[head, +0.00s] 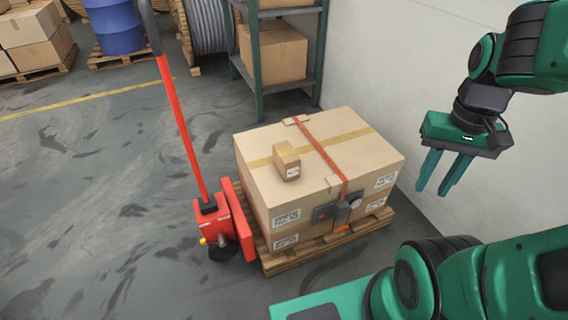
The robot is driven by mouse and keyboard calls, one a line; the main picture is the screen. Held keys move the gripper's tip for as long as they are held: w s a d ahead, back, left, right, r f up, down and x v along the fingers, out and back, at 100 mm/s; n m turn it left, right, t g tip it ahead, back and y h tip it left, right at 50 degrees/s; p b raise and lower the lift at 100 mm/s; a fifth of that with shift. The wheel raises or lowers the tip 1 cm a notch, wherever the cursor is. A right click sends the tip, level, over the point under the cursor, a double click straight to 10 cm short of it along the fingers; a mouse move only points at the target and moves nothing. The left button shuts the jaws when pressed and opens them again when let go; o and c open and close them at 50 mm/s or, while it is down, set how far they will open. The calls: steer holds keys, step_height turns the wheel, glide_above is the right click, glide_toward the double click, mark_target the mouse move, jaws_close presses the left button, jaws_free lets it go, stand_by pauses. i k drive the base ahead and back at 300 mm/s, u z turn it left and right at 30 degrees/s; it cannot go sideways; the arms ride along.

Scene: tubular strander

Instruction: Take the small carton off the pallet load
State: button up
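The small carton (286,160) is a brown box with a tape strip and a white label. It sits on top of the pallet load (352,158), left of the orange strap (322,153). The load is large taped cartons on a wooden pallet (345,238), with the strap running over it to a dark buckle (337,208) on the front side. My gripper (434,188) is to the right of the load, apart from it, fingers pointing down. Its two fingers are spread with nothing between them.
A red pallet jack (208,214) with a tall handle stands at the load's left side. A white wall (385,75) is close on the right. The left floor is clear.

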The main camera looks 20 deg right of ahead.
mark_target(286, 161)
steer(key=u, duration=1.6)
steer(key=k, duration=1.2)
steer(key=z, duration=0.8)
steer(key=i, duration=1)
steer(key=u, duration=0.05)
